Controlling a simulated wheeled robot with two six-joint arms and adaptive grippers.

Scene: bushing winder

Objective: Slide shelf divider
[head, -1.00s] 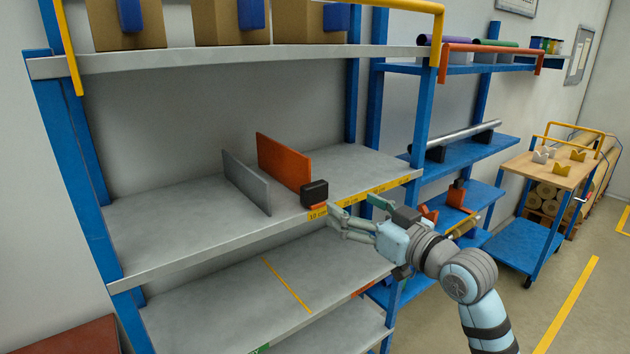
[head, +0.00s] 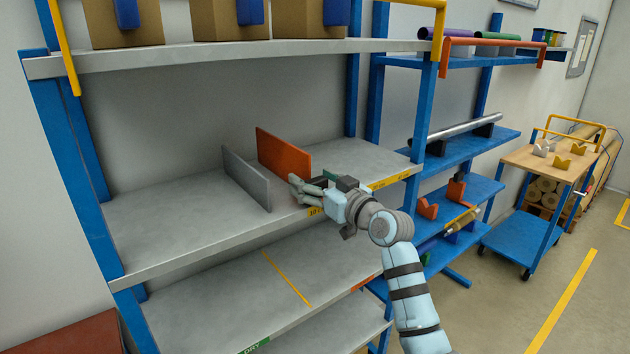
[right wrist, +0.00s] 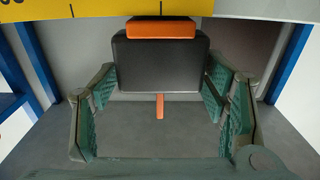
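The orange shelf divider (head: 283,153) stands upright on the middle shelf, to the right of a grey divider (head: 246,178). Its black handle block (right wrist: 160,62) fills the middle of the right wrist view, with orange parts above and below it. My right gripper (head: 308,188) is at the shelf's front edge by the divider's front end and hides the block in the head view. In the right wrist view its green-padded fingers (right wrist: 158,98) are open, one on each side of the block. Whether either pad touches it, I cannot tell. My left gripper is out of view.
A yellow scale strip (head: 390,181) runs along the shelf's front edge. The shelf surface (head: 165,215) is clear left of the grey divider. Boxes (head: 120,22) stand on the shelf above. A blue rack (head: 470,150) and a cart (head: 545,160) stand to the right.

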